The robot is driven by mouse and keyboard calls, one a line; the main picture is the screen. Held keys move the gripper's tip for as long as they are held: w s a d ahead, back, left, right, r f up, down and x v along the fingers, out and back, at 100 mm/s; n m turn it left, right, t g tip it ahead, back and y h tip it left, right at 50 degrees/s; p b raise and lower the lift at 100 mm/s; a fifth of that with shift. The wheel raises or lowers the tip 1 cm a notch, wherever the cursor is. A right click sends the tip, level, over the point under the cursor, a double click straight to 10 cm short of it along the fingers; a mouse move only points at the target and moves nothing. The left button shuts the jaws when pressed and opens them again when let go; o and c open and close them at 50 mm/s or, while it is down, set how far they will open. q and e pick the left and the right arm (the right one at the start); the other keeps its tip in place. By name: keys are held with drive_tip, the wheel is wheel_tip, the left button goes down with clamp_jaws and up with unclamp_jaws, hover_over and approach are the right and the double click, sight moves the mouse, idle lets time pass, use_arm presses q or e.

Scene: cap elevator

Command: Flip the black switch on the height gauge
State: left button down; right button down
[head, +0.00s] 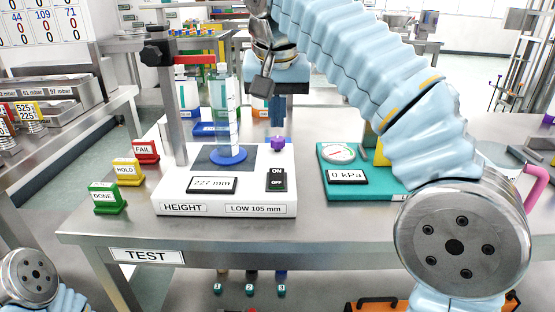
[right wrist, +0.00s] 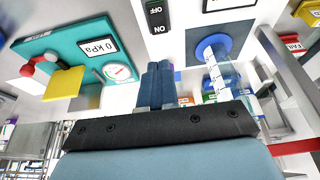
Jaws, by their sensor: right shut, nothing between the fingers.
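The height gauge (head: 176,199) is a white base with a post at its left, on the steel table. Its black switch (head: 277,181), marked ON above and OFF below, is at the right front of the base; it also shows at the top of the right wrist view (right wrist: 158,15). Which side is pressed in, I cannot tell. My right gripper (head: 278,122) is shut and empty, pointing down above the base, behind the switch and apart from it. Its blue fingers (right wrist: 155,85) show in the wrist view. My left gripper is out of view.
A clear graduated bottle on a blue disc (head: 229,156) stands left of the gripper. A purple piece (head: 278,144) is just below the fingertips. A teal pressure gauge (head: 326,185) is to the right. DONE, HOLD and FAIL signs (head: 105,197) stand at left.

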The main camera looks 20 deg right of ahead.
drive_tip(key=b, duration=0.3)
approach(278, 170)
drive_tip(key=x, duration=0.5)
drive_tip(key=shift+w, duration=0.15)
drive_tip(key=shift+x, duration=0.75)
drive_tip(key=shift+f, duration=0.25)
drive_tip(key=shift+s+a+r+b, duration=0.15)
drive_tip(key=shift+s+b, duration=0.25)
drive_tip(key=shift+s, duration=0.3)
